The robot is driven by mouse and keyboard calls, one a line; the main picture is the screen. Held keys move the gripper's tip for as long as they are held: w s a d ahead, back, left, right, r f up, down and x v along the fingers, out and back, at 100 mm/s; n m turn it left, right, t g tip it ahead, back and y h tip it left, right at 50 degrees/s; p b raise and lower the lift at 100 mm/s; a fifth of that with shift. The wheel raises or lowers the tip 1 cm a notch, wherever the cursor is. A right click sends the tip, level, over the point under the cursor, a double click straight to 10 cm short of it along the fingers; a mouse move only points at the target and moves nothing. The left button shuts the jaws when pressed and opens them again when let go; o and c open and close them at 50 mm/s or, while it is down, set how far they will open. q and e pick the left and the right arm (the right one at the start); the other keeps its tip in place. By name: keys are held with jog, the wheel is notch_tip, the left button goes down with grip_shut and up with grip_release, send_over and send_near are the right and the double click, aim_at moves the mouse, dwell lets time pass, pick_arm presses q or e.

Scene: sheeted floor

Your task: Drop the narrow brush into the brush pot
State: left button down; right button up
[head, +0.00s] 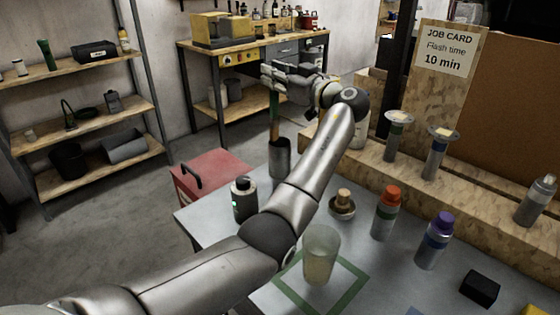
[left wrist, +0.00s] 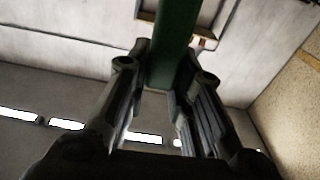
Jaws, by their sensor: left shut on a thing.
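My left gripper (head: 274,80) is shut on the narrow brush (head: 274,112), above the table's far edge. The brush hangs about upright, with a green upper part and a brown lower part. Its green part also shows between the fingers in the left wrist view (left wrist: 173,48). The dark cylindrical brush pot (head: 279,160) stands below it on the grey table. The brush's lower end meets the pot's mouth in the head view; I cannot tell how far inside it is. My right gripper is not in view.
A black bottle (head: 243,200) stands left of my left arm. A clear cup (head: 320,256) stands on a green taped square. An orange-capped can (head: 386,214), a purple-capped can (head: 434,241) and a brass-topped pot (head: 342,205) are to the right. A red toolbox (head: 212,174) lies beyond the table.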

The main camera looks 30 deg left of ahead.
aim_at(276, 91)
pick_arm(q)
jog(key=shift+h, duration=0.3)
notch_tip(276, 91, down, 4)
jog(key=shift+a+f, duration=0.1)
jog(key=shift+a, duration=0.05)
jog(key=shift+w+a+f, duration=0.15)
jog(key=shift+w+f, duration=0.1)
jog(key=shift+w, duration=0.1)
jog(key=c, duration=1.6)
grip_release()
jog(key=o, duration=0.4)
jog(key=shift+w+a+f, duration=0.2)
jog(key=shift+w+a, duration=0.1)
jog(key=shift+w, duration=0.15)
jog(key=shift+s+d+r, duration=0.2)
jog(key=shift+s+r, duration=0.05)
jog(key=shift+r, duration=0.2)
jog(key=shift+w+r, duration=0.1)
jog(key=shift+r, duration=0.4)
notch_tip(276, 91, up, 9)
jog(key=shift+f, duration=0.1)
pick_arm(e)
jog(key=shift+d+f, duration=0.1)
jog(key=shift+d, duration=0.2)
